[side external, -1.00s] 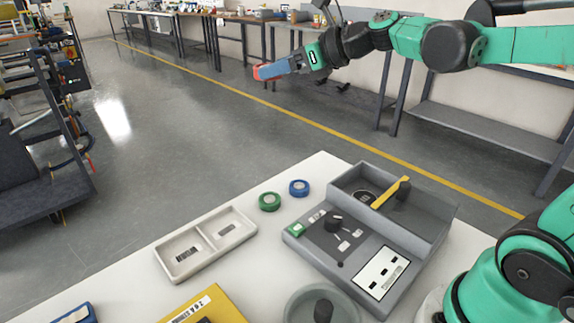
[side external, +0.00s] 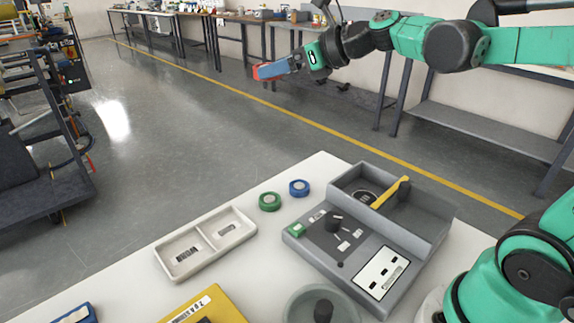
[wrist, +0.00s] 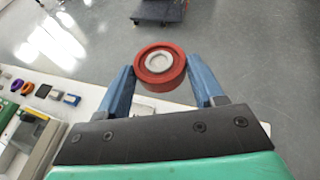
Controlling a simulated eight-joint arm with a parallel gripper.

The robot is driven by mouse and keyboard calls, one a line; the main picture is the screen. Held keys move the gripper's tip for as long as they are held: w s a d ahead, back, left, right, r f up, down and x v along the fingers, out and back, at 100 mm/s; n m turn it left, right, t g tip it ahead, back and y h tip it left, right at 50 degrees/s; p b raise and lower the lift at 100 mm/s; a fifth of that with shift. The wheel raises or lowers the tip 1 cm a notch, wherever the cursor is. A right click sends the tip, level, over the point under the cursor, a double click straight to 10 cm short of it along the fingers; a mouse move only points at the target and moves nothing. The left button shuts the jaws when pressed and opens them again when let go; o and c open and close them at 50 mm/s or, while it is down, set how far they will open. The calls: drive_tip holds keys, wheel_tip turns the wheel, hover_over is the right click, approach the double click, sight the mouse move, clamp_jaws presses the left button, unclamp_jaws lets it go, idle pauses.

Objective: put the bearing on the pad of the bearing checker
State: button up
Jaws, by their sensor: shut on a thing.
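The bearing is a red ring with a pale metal centre (wrist: 155,62). In the wrist view it sits between the two blue fingers of my gripper (wrist: 160,72), which is shut on it. In the side view the gripper (side external: 268,70) is high up and beyond the table, with a bit of the red bearing (side external: 263,73) showing at its tip. The bearing checker (side external: 295,240) is a grey box on the table, well below and apart from the gripper. It has a black knob, a white label panel and a recessed bay with a dark round mark, perhaps the pad (side external: 362,196), and a yellow arm.
A pale two-compartment tray (side external: 204,262), a yellow box (side external: 220,302) and a grey round bowl (side external: 345,308) stand on the white table. The air around the gripper is clear.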

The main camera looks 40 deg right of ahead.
drive_tip(key=w+d+f+n+g+y, duration=0.2)
drive_tip(key=w+d+f+n+y, duration=0.15)
drive_tip(key=d, duration=0.35)
drive_tip(key=n+g+y, duration=0.3)
drive_tip(key=n+g, duration=0.1)
hover_over(331, 174)
wheel_tip(331, 174, down, 4)
drive_tip(key=shift+r, duration=0.1)
wheel_tip(331, 174, down, 20)
drive_tip(key=shift+r, duration=0.15)
drive_tip(key=o, duration=1.3)
